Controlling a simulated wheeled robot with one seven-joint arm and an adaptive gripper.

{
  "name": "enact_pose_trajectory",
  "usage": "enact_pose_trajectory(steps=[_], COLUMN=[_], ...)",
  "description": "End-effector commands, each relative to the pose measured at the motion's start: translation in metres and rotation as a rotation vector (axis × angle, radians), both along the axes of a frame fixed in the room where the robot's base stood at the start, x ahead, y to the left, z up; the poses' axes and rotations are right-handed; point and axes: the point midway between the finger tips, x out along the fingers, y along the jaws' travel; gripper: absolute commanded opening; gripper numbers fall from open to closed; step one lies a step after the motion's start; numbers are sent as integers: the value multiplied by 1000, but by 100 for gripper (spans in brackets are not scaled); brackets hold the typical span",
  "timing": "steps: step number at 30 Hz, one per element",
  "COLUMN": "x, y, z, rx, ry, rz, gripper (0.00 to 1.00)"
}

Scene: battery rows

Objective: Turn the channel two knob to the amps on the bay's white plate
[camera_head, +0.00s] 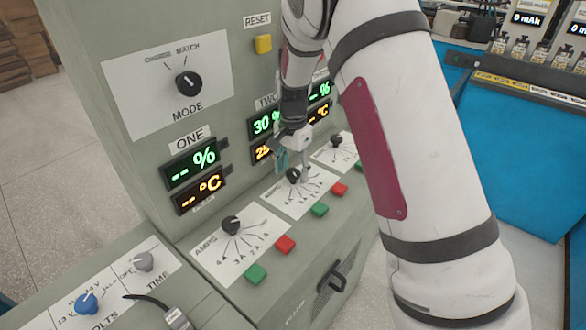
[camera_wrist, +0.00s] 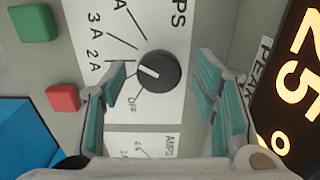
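The channel two knob (camera_head: 293,175) is black and sits on the white AMPS dial plate (camera_head: 312,187) under the TWO displays. In the wrist view the knob (camera_wrist: 158,71) shows a short white pointer aimed left, toward the 2 A side of the scale and away from the OFF mark. My gripper (camera_head: 294,164) is open over this dial. In the wrist view its teal-padded fingers (camera_wrist: 161,78) stand on either side of the knob with gaps; I cannot tell how deep they reach. I cannot make out a bay plate giving an amps value.
Channel one's knob (camera_head: 231,225) is nearer and a third knob (camera_head: 336,141) lies beyond. Green (camera_head: 320,210) and red buttons (camera_head: 340,189) line the dials' front edge. The upright display panel rises close behind. Blue bays with batteries (camera_head: 520,45) stand at right.

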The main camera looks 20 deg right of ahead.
Motion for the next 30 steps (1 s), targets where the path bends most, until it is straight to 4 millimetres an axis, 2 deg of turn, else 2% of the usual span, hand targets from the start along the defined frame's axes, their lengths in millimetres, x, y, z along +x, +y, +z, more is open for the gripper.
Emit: enact_pose_trajectory(steps=[8,11,22,30], x=[0,1,1,0], y=[0,0,0,0], z=[6,19,92,118], rx=[0,1,0,0], ry=[-1,-3,-4,-1], rz=[0,0,0,1], gripper=[54,54,54,54])
